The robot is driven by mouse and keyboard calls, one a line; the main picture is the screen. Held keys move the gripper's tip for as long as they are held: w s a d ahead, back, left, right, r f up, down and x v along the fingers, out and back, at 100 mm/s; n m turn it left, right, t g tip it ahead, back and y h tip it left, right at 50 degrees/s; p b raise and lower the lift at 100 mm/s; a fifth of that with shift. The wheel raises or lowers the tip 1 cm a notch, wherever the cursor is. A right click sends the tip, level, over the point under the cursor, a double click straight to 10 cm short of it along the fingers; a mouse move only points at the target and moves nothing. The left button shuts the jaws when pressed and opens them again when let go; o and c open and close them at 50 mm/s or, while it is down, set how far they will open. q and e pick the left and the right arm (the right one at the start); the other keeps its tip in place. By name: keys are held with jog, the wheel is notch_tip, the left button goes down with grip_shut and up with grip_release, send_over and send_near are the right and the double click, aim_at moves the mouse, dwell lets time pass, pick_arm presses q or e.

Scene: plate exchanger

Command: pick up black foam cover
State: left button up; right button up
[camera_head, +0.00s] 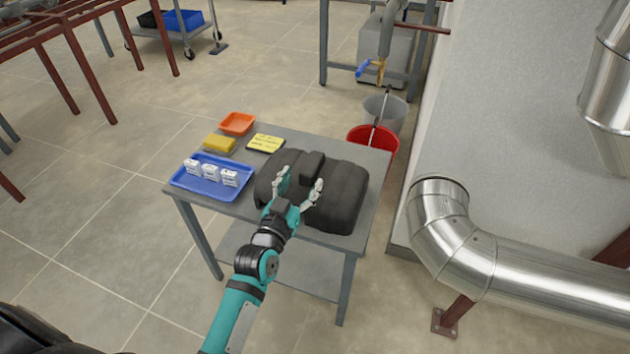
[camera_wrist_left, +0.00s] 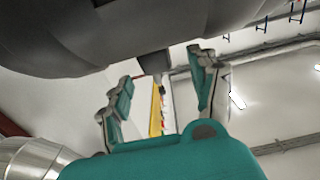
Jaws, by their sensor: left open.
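The black foam cover (camera_head: 340,196) is a dark, rounded, bulky piece with a raised block in its middle. It rests on the right part of the grey table (camera_head: 375,165). My left gripper (camera_head: 298,186) is open, its two fingers spread over the front middle of the cover, near the raised block. I cannot tell whether the fingers touch it. In the left wrist view the cover (camera_wrist_left: 75,35) fills the top edge, and the open fingers (camera_wrist_left: 160,95) stand apart with nothing between them. My right gripper is not in view.
On the table's left are a blue tray (camera_head: 210,191) with white boxes, a yellow sponge (camera_head: 219,143), an orange tray (camera_head: 237,123) and a yellow sign (camera_head: 266,143). A red bucket (camera_head: 388,136) stands behind the table. A silver pipe (camera_head: 440,215) runs at the right.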

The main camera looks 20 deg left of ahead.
aim_at(304, 177)
pick_arm(q)
jog(key=shift+w, duration=1.6)
jog(key=w, duration=0.2)
jog(key=w+b, duration=0.1)
jog(key=w, duration=0.1)
jog(key=shift+w+d+f, duration=0.1)
jog(key=shift+w+d, duration=0.05)
jog(key=shift+d, duration=0.05)
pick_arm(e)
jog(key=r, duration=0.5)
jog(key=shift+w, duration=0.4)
pick_arm(q)
jog(key=shift+c, duration=0.2)
grip_shut()
